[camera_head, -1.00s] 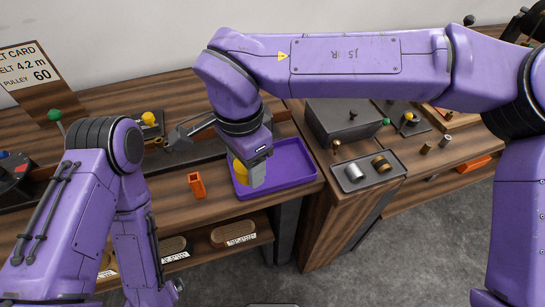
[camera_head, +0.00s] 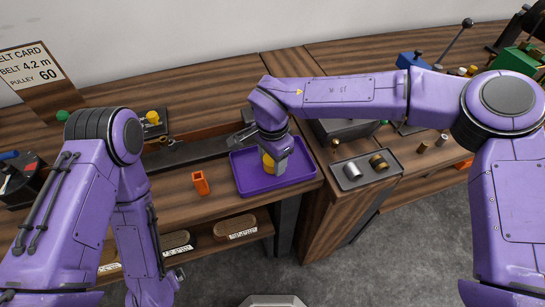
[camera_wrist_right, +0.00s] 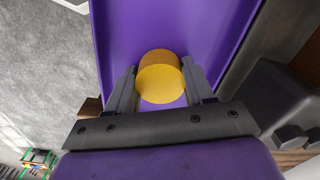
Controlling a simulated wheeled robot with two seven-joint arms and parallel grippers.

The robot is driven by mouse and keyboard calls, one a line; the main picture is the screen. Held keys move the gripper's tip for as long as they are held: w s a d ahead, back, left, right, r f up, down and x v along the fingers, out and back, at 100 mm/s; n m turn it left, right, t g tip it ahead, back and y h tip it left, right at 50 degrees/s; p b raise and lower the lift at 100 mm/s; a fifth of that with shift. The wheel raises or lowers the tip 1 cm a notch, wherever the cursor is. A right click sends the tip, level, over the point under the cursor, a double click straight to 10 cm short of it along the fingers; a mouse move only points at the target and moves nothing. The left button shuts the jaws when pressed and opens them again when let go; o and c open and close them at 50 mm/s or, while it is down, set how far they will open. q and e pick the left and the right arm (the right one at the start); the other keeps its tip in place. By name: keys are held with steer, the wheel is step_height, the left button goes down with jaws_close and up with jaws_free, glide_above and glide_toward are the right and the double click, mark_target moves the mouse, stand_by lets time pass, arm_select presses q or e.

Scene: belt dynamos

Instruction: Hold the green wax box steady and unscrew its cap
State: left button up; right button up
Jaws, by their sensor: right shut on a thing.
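My right gripper (camera_head: 274,167) is shut on a yellow cylinder (camera_head: 267,164) over the purple tray (camera_head: 242,182). In the right wrist view, the two dark fingers (camera_wrist_right: 160,85) stand on either side of the yellow cylinder (camera_wrist_right: 160,82), with the purple tray floor (camera_wrist_right: 118,25) behind it. Whether the cylinder touches the tray floor I cannot tell. My left arm comes down at the left, and its gripper is out of view. I cannot make out the green wax box or its cap for sure; a green object (camera_head: 518,62) shows at the far right.
An orange open holder (camera_head: 200,183) stands left of the tray. A grey tray (camera_head: 345,187) with metal spools (camera_head: 379,162) lies to the right. Brushes (camera_head: 235,228) lie on the shelf below.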

steer(key=shift+f, duration=0.1)
steer(key=o, duration=1.1)
steer(key=shift+f, duration=0.1)
steer(key=shift+o, duration=0.2)
